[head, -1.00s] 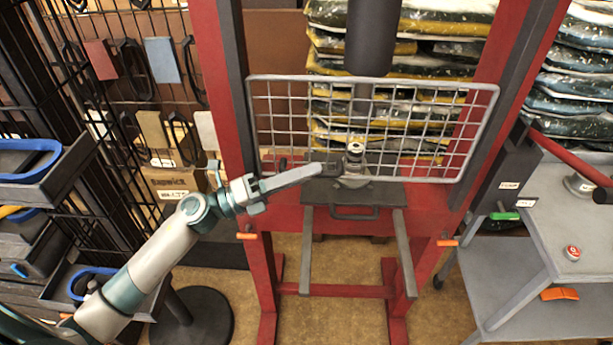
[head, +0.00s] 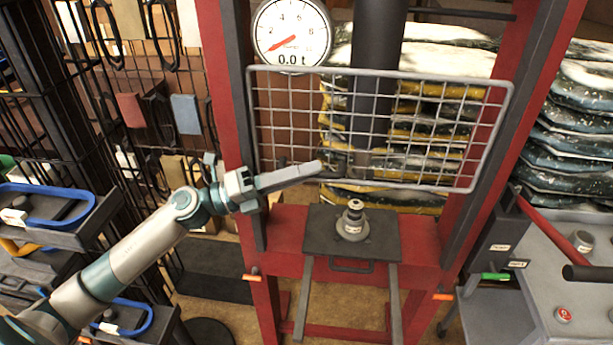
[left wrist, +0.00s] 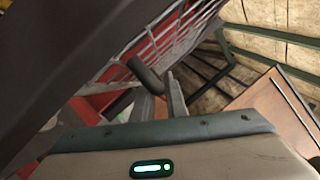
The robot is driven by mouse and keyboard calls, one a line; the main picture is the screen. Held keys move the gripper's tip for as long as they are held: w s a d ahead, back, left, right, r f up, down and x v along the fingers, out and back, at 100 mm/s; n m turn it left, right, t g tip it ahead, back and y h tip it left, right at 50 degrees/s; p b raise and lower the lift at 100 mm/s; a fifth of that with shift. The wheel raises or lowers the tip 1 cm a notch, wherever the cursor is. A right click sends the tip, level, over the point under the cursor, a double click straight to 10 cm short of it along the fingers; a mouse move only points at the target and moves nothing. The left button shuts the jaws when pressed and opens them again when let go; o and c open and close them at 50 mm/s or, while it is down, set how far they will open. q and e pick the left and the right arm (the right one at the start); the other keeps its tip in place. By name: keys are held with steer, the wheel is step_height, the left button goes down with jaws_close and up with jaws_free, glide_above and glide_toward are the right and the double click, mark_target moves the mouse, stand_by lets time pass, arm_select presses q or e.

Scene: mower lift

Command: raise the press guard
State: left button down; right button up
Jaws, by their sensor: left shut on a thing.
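The press guard is a grey wire-mesh panel (head: 408,183) in a rounded frame, hanging across the front of the red press frame (head: 285,225). Its lower edge is above the black press plate (head: 385,238), which shows clear below it. My left gripper (head: 322,168) reaches in from the left at the guard's lower edge and is shut on the guard's dark handle. The handle also shows in the left wrist view (left wrist: 146,76) beside my fingers, with the mesh (left wrist: 165,40) behind. The fingertips' exact contact is partly hidden. My right gripper is not in view.
A small round metal piece (head: 352,222) stands on the plate. A dial gauge (head: 290,35) reads 0.0 t. Dark racks with trays (head: 50,215) stand at left. Stacked bags (head: 570,140) are behind.

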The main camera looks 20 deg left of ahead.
arm_select(q)
steer(key=shift+r, duration=0.1)
steer(key=c, duration=1.8)
jaws_free()
steer(key=shift+o, duration=0.2)
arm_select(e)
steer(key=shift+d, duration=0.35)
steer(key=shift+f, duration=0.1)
